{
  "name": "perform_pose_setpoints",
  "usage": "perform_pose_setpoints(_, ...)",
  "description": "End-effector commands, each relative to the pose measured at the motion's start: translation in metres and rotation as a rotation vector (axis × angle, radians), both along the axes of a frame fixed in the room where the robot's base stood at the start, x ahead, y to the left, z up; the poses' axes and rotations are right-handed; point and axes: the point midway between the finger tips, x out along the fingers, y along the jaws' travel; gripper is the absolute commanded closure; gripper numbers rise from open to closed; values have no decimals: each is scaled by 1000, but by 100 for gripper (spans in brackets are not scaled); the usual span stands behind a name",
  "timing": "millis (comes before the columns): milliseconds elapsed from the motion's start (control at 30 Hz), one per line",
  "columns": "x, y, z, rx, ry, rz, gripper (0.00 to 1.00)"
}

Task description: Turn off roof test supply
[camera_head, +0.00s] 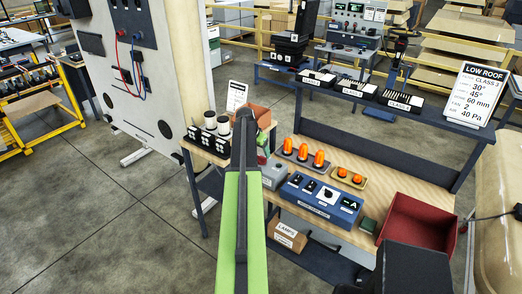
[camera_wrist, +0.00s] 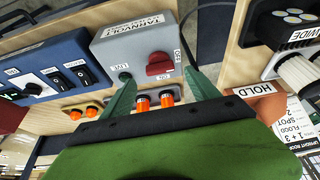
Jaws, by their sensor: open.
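A grey control box (camera_wrist: 135,42) with a white label, a red rotary knob (camera_wrist: 159,65) and a small green lamp marked LIVE (camera_wrist: 125,77) fills the upper middle of the wrist view. OFF and ON are printed by the knob; which mark it points to is not clear. In the head view the grey box (camera_head: 274,175) stands on the bench beside my green arm. My gripper (camera_wrist: 163,90) is open in the wrist view. Its two green fingers appear on either side of the knob, with nothing held; whether they touch the box I cannot tell.
A blue switch box (camera_head: 320,198) stands right of the grey box. Orange beacons (camera_head: 318,158) stand behind it, and a red bin (camera_head: 418,222) at the right. Black-based lamps (camera_head: 208,140) and a reddish bin (camera_head: 256,114) are left. A dark rail shelf (camera_head: 400,108) runs behind.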

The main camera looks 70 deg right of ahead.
Motion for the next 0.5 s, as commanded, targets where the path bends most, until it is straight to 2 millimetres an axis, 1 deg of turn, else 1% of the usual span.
perform_pose_setpoints(33, 1, 6, 24, 0, 0, 1, 30)
perform_pose_setpoints(100, 2, 13, 41, 0, 0, 1, 30)
perform_pose_setpoints(400, 8, 40, 107, 0, 0, 1, 30)
perform_pose_setpoints(500, 10, 46, 119, 1, 0, 0, 30)
